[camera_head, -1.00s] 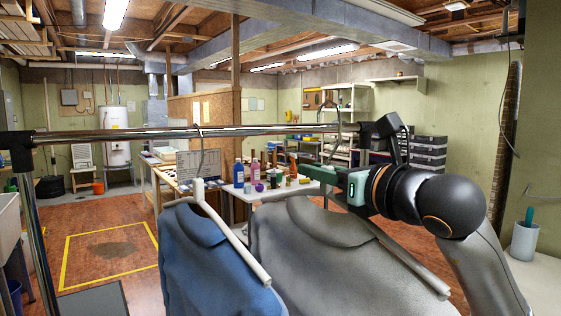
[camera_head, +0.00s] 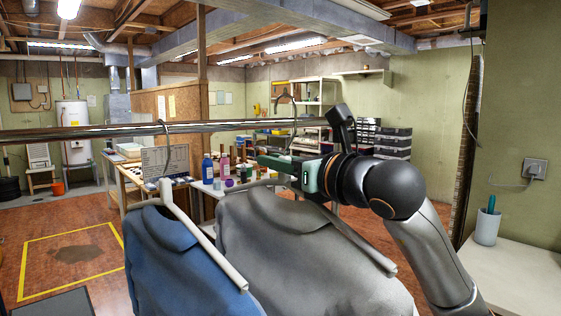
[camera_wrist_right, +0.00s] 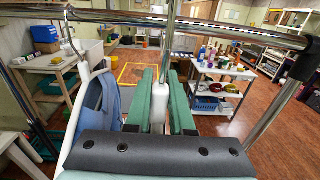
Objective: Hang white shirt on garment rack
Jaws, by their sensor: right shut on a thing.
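The white shirt (camera_head: 300,240), grey in this light, hangs from a pale hanger (camera_head: 355,242) to the right of a blue shirt (camera_head: 170,260). My right gripper (camera_head: 272,161) is shut on the hanger's neck, just below the garment rack's metal rail (camera_head: 100,131). In the right wrist view the white neck (camera_wrist_right: 158,105) sits between the green fingers. The hanger's hook (camera_head: 286,100) rises above the rail; I cannot tell whether it is over it or resting on it. The blue shirt's hanger hooks over the rail. My left gripper is not in view.
A table with bottles (camera_head: 208,168) stands behind the rack. A counter with a cup (camera_head: 487,227) is at the right. A rack post (camera_wrist_right: 285,95) shows at the right in the wrist view. The rail between the two hangers is clear.

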